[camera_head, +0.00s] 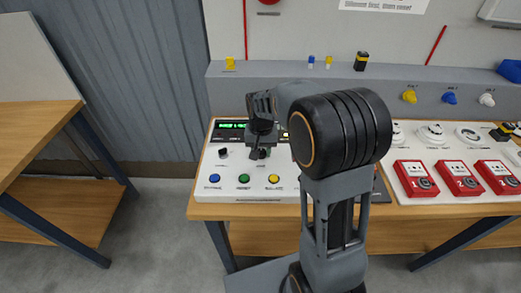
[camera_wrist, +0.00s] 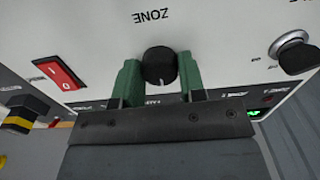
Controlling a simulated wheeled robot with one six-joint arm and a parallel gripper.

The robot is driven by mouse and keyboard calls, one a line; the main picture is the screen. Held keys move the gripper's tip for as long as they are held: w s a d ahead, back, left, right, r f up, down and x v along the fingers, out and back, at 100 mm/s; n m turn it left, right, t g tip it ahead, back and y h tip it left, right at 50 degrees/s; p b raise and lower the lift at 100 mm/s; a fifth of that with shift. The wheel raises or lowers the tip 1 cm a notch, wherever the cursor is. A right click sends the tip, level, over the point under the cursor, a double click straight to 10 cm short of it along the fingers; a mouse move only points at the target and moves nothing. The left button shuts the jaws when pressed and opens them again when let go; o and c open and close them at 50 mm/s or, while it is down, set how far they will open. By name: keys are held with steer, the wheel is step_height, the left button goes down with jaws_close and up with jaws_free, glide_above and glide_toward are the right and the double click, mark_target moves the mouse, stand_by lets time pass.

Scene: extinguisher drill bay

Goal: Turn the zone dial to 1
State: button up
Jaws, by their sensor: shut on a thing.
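The zone dial (camera_wrist: 159,64) is a round black knob on a pale panel, under the upside-down word ZONE in the wrist view. A light mark shows on the dial's lower part in that view; I cannot read which number it points to. My gripper (camera_wrist: 158,70) has one green finger on each side of the dial and is shut on it. In the head view my gripper (camera_head: 262,152) reaches down to the control panel (camera_head: 228,193) on the bench. My gripper and arm hide the dial there.
In the head view blue (camera_head: 214,178), green (camera_head: 243,178) and yellow (camera_head: 273,178) buttons line the panel's front. Red call boxes (camera_head: 415,178) stand to the right.

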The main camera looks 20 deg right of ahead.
mark_target(263, 161)
steer(key=shift+r, duration=0.1)
steer(key=o, duration=0.9)
step_height(263, 161, up, 14)
steer(key=shift+f, duration=0.15)
stand_by(0.6)
steer(key=s+f+n+t, duration=0.1)
steer(key=s+f, duration=0.1)
steer(key=s, duration=0.3)
steer(key=s+f+n+t, duration=0.1)
steer(key=s+f, duration=0.1)
steer(key=s, duration=0.4)
steer(key=s+f+n+t, duration=0.1)
steer(key=s+f, duration=0.1)
steer(key=s, duration=0.4)
steer(key=shift+a+f+n+t, duration=0.15)
steer(key=shift+a+n+t, duration=0.1)
steer(key=shift+n+t, duration=0.05)
